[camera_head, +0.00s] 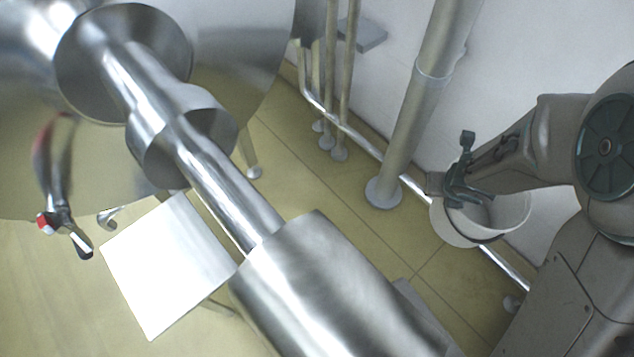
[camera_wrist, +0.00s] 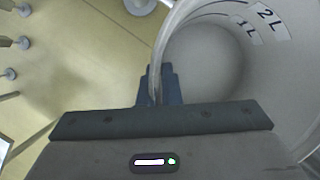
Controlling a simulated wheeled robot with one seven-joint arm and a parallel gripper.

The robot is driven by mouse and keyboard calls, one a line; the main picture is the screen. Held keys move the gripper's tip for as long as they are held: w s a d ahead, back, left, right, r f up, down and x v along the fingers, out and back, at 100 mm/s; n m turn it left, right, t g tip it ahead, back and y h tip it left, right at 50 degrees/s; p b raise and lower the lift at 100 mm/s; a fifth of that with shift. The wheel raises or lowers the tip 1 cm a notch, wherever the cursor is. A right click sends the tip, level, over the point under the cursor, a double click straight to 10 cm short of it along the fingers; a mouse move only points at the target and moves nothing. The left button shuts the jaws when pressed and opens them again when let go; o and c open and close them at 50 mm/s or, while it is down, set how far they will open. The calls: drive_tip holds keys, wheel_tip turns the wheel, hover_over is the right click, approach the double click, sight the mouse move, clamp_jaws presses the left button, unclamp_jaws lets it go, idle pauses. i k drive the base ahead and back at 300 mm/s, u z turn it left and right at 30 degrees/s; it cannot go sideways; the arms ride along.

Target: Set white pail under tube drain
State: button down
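The white pail (camera_head: 514,217) is at the right in the head view, close to the white wall. In the wrist view the pail (camera_wrist: 215,60) fills the right side, and its inside wall bears "1 L" and "2 L" marks. My gripper (camera_head: 452,190) is shut on the pail's rim; in the wrist view its dark fingertips (camera_wrist: 158,86) straddle the rim. The pail looks roughly upright; I cannot tell its height above the floor. A small curved metal spout (camera_head: 108,218), possibly the tube drain, shows at the left, beside a red-tipped metal fitting (camera_head: 62,222).
A large shiny metal tube (camera_head: 225,190) crosses the head view diagonally. A white square top (camera_head: 165,265) stands below the spout. A grey vertical pipe (camera_head: 408,120) and thin wall pipes (camera_head: 345,127) stand between pail and spout. Tiled floor (camera_head: 330,190) is open between them.

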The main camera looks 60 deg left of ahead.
sight(165, 259)
drive_tip(key=z, duration=0.05)
drive_tip(key=k, duration=2.55)
drive_tip(key=u, duration=1.1)
drive_tip(key=i, duration=1)
drive_tip(key=z, duration=0.05)
